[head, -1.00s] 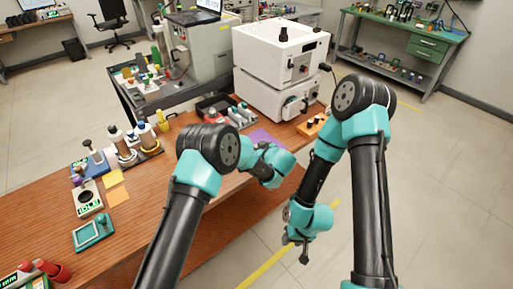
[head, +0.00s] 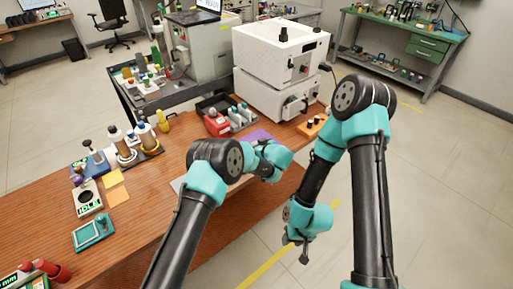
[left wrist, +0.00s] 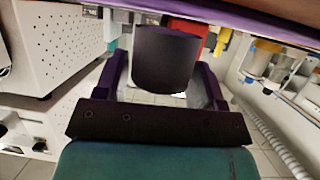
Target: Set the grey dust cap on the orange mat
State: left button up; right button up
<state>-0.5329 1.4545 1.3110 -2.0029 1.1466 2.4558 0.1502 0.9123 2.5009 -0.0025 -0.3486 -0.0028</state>
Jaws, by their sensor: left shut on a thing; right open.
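My left gripper (left wrist: 165,80) is shut on a dark grey cylindrical piece, the dust cap (left wrist: 165,55), seen between its purple fingers in the left wrist view. In the head view my left arm hides the fingers and the cap; its wrist is near the purple mat (head: 258,136). A flat light-orange square (head: 118,195), apparently the orange mat, lies bare on the left of the bench, touching or close to a yellower square (head: 112,177). My right gripper (head: 297,246) is open and empty, off the bench's front edge.
A white two-part machine (head: 280,60) stands at the bench's back right. A red item (head: 216,123) and several bottles (head: 240,115) stand before it. An orange block with dark knobs (head: 314,124) is at the right end. A scale (head: 85,200) and a teal device (head: 93,233) are left.

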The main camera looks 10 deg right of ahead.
pick_arm(q)
jog(key=shift+f, duration=0.45)
jog(key=shift+f, duration=0.2)
jog(key=o, duration=0.9)
jog(key=shift+r, duration=0.15)
jog(key=shift+s+d+r, duration=0.1)
jog(key=shift+s+r, duration=0.05)
jog(key=v, duration=1.1)
jog(key=shift+s+d, duration=0.1)
jog(key=shift+s, duration=0.2)
